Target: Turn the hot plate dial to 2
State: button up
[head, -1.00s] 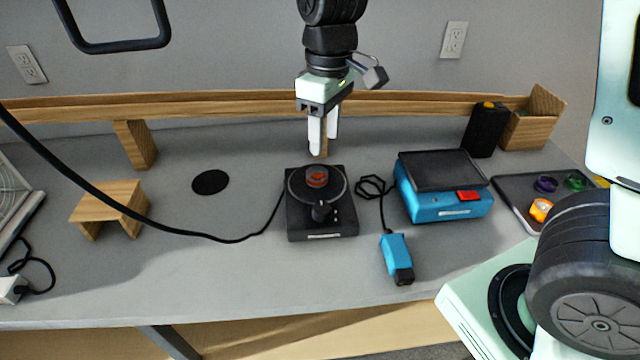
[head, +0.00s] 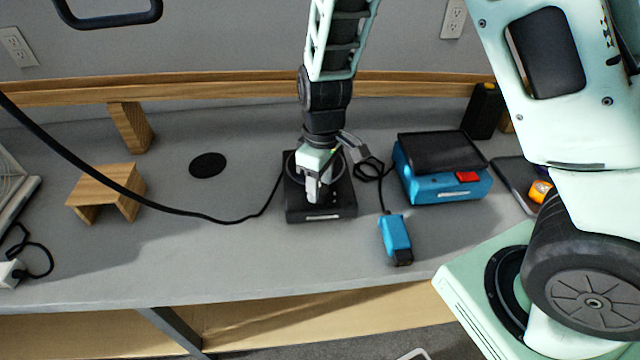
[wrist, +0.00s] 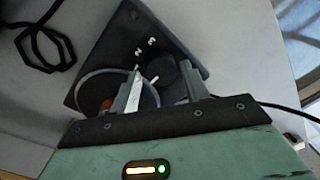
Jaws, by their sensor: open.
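The black hot plate (head: 335,207) stands on the grey bench in the middle of the head view. My gripper (head: 314,196) points down over its front part and hides the dial there. In the wrist view, the dark dial (wrist: 168,78) lies between the two fingers of my open gripper (wrist: 163,72). White numerals, among them 2 and 3, show on the hot plate's face (wrist: 125,32) beyond the dial. A short white mark shows near the dial's edge. I cannot tell whether the fingers touch the dial.
A blue device (head: 445,187) with a dark top stands right of the hot plate. A small blue block with a black end (head: 396,238) and its cable lie nearby. A wooden stand (head: 107,185) is at the left. A black cable crosses the bench to the hot plate.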

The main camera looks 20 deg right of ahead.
jog(key=shift+f, duration=0.45)
jog(key=c, duration=0.7)
